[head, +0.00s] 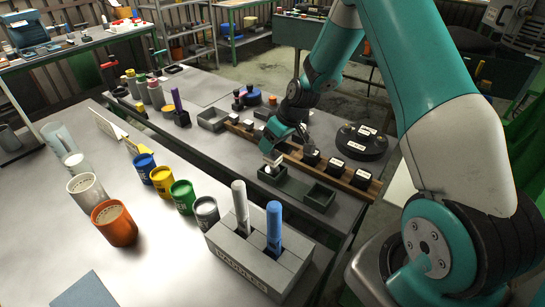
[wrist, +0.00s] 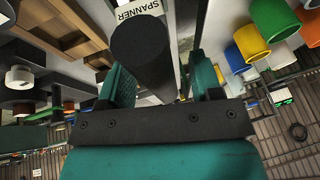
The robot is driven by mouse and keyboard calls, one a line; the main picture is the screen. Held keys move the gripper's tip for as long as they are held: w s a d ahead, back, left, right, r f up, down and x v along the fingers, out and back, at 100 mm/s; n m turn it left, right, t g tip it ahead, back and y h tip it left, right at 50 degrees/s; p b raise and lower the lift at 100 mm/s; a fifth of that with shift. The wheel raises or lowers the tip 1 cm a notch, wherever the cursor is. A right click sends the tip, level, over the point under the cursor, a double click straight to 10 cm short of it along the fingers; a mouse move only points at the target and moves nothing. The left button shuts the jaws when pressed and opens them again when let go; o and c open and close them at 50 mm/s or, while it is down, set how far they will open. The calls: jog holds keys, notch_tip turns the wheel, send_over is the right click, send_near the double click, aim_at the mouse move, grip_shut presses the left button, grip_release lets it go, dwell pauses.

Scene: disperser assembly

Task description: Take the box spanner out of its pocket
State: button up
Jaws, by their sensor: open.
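The box spanner (wrist: 142,55) shows in the wrist view as a dark, round-ended cylinder beside a white label (wrist: 140,10) reading "SPANNER". My gripper (wrist: 164,86) is open, with one green finger on each side of the cylinder. A gap shows on the right side; I cannot tell whether the left finger touches it. The pocket around the spanner's lower end is hidden. In the head view my gripper (head: 274,148) is low over the far bench, near a small white label, and I cannot make out the spanner there.
A wooden rack (head: 328,178) with several black-topped pieces runs beside my gripper. Coloured cups (head: 161,181) and a grey paddle holder (head: 262,268) stand on the nearer table.

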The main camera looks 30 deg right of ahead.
jog(key=c, duration=1.1)
jog(key=shift+r, duration=0.1)
